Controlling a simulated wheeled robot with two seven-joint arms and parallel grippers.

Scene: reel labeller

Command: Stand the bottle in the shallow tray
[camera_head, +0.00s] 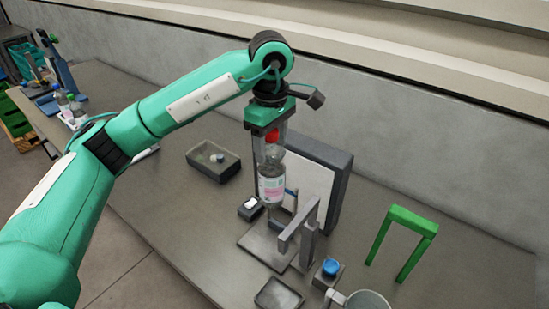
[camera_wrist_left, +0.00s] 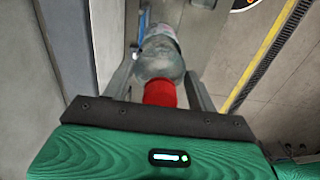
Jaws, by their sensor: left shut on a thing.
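My left gripper (camera_head: 271,150) points down and is shut on a clear bottle (camera_head: 271,188) near its neck. The bottle has a red cap (camera_head: 272,136) and a white and pink label. It hangs about upright in front of a white panel with a dark frame. In the left wrist view the bottle (camera_wrist_left: 163,57) and its red cap (camera_wrist_left: 160,93) lie between the fingers (camera_wrist_left: 163,75). A small shallow dark tray (camera_head: 278,297) lies at the front edge of the picture, below the bottle and apart from it. My right gripper is not in view.
A grey bracket stand (camera_head: 300,238) rises beside the bottle, near the tray. The framed panel (camera_head: 330,195) stands behind. A deeper dark bin (camera_head: 228,168) holds small items. A blue-topped block (camera_head: 330,268) and green arch (camera_head: 408,218) stand right.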

